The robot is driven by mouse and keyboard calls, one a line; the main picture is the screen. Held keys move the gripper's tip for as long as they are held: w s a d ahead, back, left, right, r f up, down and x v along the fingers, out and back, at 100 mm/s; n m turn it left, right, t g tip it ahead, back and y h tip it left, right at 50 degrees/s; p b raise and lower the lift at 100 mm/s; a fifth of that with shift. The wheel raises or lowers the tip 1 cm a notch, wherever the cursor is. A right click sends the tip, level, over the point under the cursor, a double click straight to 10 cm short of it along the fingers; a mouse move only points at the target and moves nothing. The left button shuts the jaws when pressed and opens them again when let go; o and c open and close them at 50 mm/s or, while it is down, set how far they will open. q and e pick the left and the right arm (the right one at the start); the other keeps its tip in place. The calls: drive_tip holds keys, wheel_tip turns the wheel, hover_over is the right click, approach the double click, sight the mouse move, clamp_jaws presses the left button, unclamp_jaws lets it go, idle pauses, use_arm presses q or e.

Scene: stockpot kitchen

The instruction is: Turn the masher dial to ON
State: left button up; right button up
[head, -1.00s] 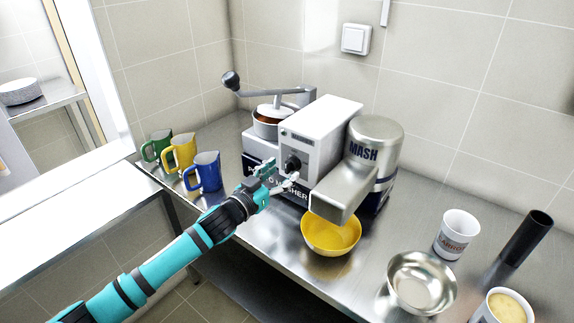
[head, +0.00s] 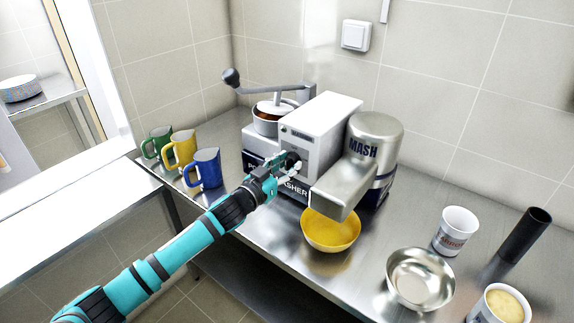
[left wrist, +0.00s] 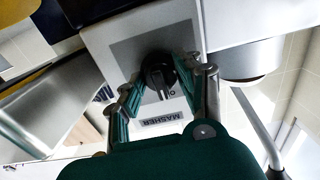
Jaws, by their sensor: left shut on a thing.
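The masher (head: 321,132) is a white and steel machine on the counter, with MASH on its steel cylinder. Its black dial (left wrist: 159,74) sits on the white front panel. My left gripper (head: 284,171) is at that panel in the head view and partly covers the dial. In the left wrist view the gripper's two fingers (left wrist: 157,88) stand on either side of the dial, shut on it. The dial's pointer faces the lower part of that picture; the panel label reading MASHER is just below it. My right gripper is not in view.
A yellow bowl (head: 330,230) stands under the masher's spout. Blue (head: 204,169), yellow (head: 181,151) and green (head: 156,143) mugs stand to the left. A pot (head: 268,121) with a long crank is behind. A steel bowl (head: 420,280) and white cups are at the right.

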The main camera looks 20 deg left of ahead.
use_arm(q)
drive_tip(key=shift+m, duration=0.3)
drive_tip(key=m, duration=0.2)
drive_tip(key=shift+m+p, duration=0.35)
drive_tip(key=shift+m, duration=0.05)
drive_tip(key=m, duration=0.3)
drive_tip(key=shift+m, duration=0.3)
drive_tip(key=m, duration=0.7)
drive_tip(key=shift+p, duration=0.3)
drive_tip(key=o, duration=1.2)
drive_tip(key=shift+c, duration=0.2)
